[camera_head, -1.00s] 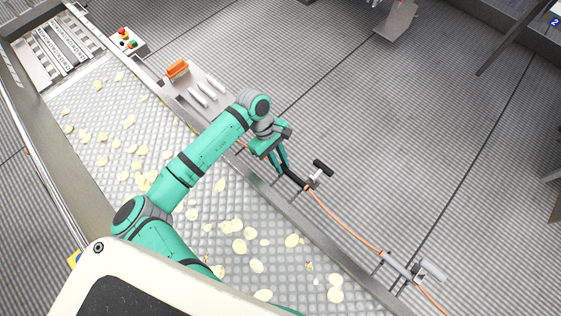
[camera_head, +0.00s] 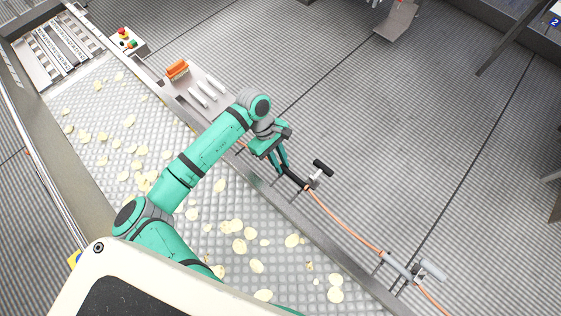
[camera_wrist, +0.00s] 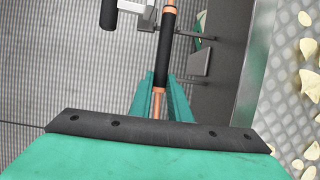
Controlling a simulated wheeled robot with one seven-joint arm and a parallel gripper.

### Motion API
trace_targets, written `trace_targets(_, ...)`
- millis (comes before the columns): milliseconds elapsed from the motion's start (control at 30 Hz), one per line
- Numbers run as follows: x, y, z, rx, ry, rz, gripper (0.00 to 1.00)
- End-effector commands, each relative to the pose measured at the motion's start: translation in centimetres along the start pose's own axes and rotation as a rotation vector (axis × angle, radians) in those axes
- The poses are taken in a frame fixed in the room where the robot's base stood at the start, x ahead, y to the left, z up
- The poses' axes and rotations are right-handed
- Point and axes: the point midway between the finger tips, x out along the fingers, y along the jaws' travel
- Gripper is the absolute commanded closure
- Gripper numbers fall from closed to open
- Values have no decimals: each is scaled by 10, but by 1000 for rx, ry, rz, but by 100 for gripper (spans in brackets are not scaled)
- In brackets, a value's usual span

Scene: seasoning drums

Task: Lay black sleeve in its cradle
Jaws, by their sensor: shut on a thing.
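The black sleeve (camera_head: 294,179) is a dark tube on an orange cable (camera_head: 345,221), beside the conveyor's outer rail. It also shows upright in the middle of the wrist view (camera_wrist: 163,62), with orange cable above and below it. My gripper (camera_head: 283,168) is shut on the sleeve near one end; its green fingers (camera_wrist: 158,92) hide part of the hold. A bracket with a black-handled clamp (camera_head: 322,168) stands by the sleeve's other end. A plate-like bracket (camera_wrist: 200,62) shows just right of the sleeve in the wrist view. Whether the sleeve rests in a cradle cannot be told.
A grey sleeve (camera_head: 397,266) with a grey-handled clamp (camera_head: 432,269) is farther along the cable. A side shelf (camera_head: 188,92) holds an orange holder (camera_head: 177,69) and several white tools. The conveyor (camera_head: 215,200) carries scattered chips.

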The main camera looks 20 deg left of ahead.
Motion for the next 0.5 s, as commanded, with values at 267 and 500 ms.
trace_targets(267,4,0,-1,-1,0,0,100)
trace_targets(500,8,0,-3,0,0,-1,100)
